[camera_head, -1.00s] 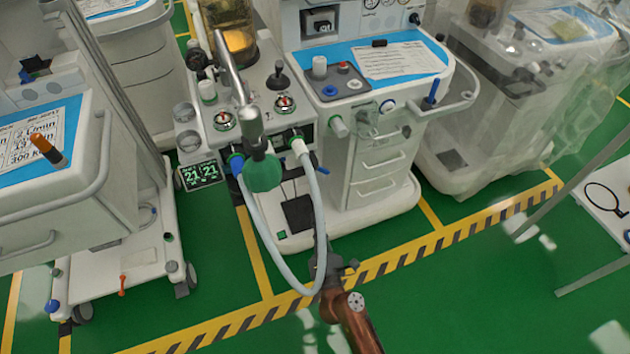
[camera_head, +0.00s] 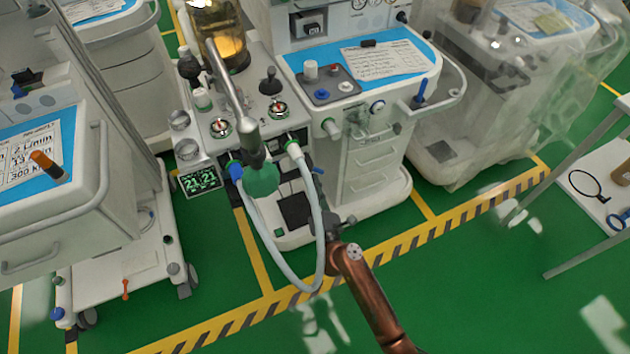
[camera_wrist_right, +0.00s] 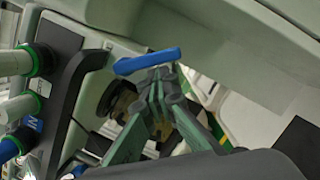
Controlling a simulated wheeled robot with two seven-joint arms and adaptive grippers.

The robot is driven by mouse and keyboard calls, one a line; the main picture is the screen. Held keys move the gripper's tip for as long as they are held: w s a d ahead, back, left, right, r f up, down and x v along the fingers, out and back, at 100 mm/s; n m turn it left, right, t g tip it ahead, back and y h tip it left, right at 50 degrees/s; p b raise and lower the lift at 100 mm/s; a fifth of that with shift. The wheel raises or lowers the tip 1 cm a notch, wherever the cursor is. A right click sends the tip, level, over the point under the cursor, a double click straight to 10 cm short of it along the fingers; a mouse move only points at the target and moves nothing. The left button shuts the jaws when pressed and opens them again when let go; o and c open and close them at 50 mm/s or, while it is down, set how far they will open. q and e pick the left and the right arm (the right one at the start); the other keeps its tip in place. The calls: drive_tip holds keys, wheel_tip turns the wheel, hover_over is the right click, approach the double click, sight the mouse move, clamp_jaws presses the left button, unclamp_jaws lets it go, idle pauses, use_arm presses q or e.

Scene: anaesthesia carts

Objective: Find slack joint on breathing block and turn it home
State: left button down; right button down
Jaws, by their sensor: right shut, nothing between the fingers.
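The breathing block (camera_head: 235,120) stands on the left part of the central cart. A blue joint (camera_head: 235,172) and a white joint (camera_head: 294,149) at its front carry a pale looped hose (camera_head: 322,235). A green bag (camera_head: 262,180) hangs between them. A blue lever (camera_head: 318,170) sits just right of the white joint. In the right wrist view my right gripper (camera_wrist_right: 157,76) is shut and empty, its tips close beneath the blue lever (camera_wrist_right: 147,61); I cannot tell whether they touch. White joints with green collars (camera_wrist_right: 18,62) show at left. Which joint is slack I cannot tell. My left gripper is out of view.
A drawer cart (camera_head: 375,140) stands close right of the block. Another cart (camera_head: 50,210) is at left, and a plastic-covered machine (camera_head: 480,110) at right. A table (camera_head: 600,180) stands at the right edge. Green floor in front is open.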

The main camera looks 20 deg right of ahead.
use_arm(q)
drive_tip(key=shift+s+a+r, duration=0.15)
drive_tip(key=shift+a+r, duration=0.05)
use_arm(e)
drive_tip(key=shift+w+d+f, duration=0.15)
drive_tip(key=shift+w+f, duration=0.1)
